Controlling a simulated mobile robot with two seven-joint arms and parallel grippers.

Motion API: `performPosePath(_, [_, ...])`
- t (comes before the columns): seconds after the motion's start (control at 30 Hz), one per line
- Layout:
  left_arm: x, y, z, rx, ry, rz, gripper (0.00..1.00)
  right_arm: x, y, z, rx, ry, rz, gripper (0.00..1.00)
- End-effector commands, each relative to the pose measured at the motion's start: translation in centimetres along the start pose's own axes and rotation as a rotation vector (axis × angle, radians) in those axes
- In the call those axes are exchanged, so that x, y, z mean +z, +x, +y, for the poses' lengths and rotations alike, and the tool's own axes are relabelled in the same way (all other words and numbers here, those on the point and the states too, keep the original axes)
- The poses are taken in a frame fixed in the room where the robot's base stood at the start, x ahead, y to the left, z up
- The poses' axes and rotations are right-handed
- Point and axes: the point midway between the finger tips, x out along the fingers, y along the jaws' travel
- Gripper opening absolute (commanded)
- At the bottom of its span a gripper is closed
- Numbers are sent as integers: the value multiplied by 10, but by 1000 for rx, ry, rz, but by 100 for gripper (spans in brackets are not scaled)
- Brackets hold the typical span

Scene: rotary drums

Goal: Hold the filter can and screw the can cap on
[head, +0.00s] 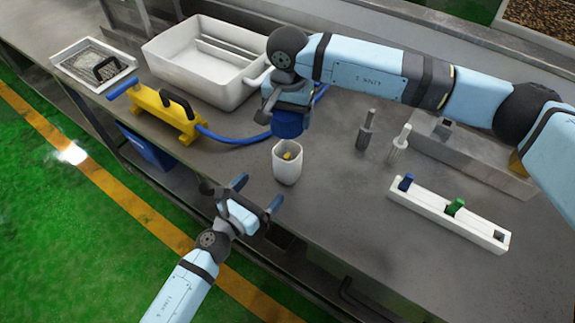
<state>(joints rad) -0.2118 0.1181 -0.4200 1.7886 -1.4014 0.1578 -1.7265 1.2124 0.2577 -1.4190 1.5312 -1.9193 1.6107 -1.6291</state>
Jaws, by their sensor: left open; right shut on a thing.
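The white filter can (287,170) stands upright on the grey bench near its front edge, open at the top, with something yellow inside. My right gripper (287,106) points down above and slightly behind the can. It is shut on the blue can cap (288,124), which is held over the can's far rim and looks apart from it. The gripper's fingers are partly hidden by its own wrist. My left gripper (258,192) is open and empty at the bench's front edge, its two fingers pointing towards the can without visibly touching it.
A white basin (205,85), a yellow block with a blue hose (165,115) and a tray with a grate (92,62) lie left. Two upright tools (366,130) and a white rack with coloured pegs (448,213) stand right.

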Motion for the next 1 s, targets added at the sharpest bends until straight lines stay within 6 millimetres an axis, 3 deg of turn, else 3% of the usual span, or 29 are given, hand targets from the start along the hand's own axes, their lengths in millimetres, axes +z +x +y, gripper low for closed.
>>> performPosePath(0.23, [0, 11, 0, 0, -2, 0, 100, 0, 0, 0, 0, -1, 0, 58])
performPosePath(0.7, [1, 95, 0, 1, -4, -1, 100, 0, 0, 0, 0, -1, 0, 58])
performPosePath(1.0, [0, 119, 0, 1, -4, 0, 100, 0, 0, 0, 0, -1, 0, 58])
